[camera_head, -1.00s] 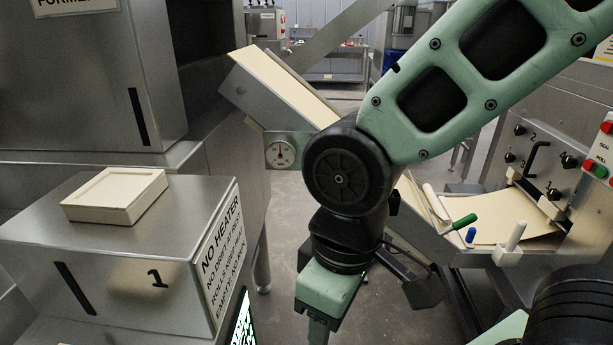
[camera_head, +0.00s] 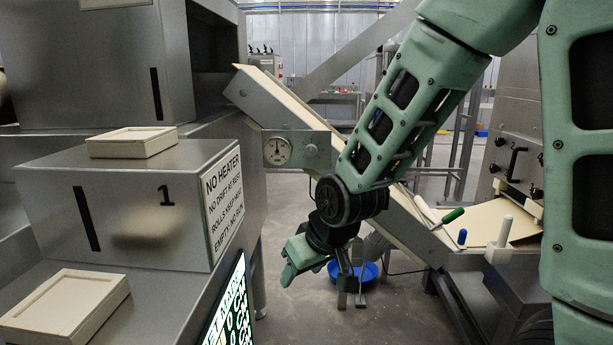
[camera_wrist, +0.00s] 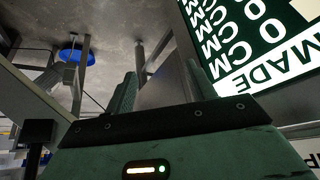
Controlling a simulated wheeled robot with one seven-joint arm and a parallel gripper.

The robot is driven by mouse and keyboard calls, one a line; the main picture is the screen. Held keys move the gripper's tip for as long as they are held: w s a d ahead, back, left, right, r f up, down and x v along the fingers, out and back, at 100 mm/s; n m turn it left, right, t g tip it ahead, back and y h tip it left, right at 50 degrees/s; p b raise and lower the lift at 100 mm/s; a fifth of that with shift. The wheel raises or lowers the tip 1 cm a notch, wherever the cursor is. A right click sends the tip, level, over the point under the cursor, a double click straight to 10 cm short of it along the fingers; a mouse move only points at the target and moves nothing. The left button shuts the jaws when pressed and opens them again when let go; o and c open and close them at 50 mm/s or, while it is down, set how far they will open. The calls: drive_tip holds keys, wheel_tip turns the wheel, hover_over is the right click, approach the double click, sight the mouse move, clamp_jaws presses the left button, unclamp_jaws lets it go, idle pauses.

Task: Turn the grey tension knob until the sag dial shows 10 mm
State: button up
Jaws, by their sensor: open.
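The sag dial (camera_head: 277,151) is a round white gauge on a grey plate at the side of the sloping belt, left of centre in the head view. Its needle points roughly upward; the scale is too small to read. The grey tension knob (camera_head: 311,150) sits on the same plate just right of the dial, uncovered. My gripper (camera_head: 288,268) hangs below both, apart from them, angled down and left. In the wrist view its fingers (camera_wrist: 160,82) are spread with nothing between them. Neither dial nor knob shows in the wrist view.
A steel box marked 1 (camera_head: 120,205) and a green-lit screen (camera_head: 232,310) stand at the left. A blue basin (camera_head: 368,272) lies on the floor behind my arm. A green-handled tool (camera_head: 452,215) and a white handle (camera_head: 502,232) are at the right. Open floor lies below the dial.

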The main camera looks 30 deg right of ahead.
drive_tip(key=w+d+f+m+t+h+b, duration=0.1)
drive_tip(key=w+d+f+t, duration=0.25)
drive_tip(key=w, duration=0.45)
drive_tip(key=m+t+h, duration=0.4)
drive_tip(key=t+h, duration=0.6)
drive_tip(key=h, duration=0.2)
approach(311, 154)
drive_tip(key=p+x, duration=0.2)
drive_tip(key=x, duration=0.6)
drive_tip(key=shift+w+d+r, duration=0.15)
drive_tip(key=shift+w+d, duration=0.05)
drive_tip(key=shift+w, duration=0.05)
drive_tip(key=c, duration=1)
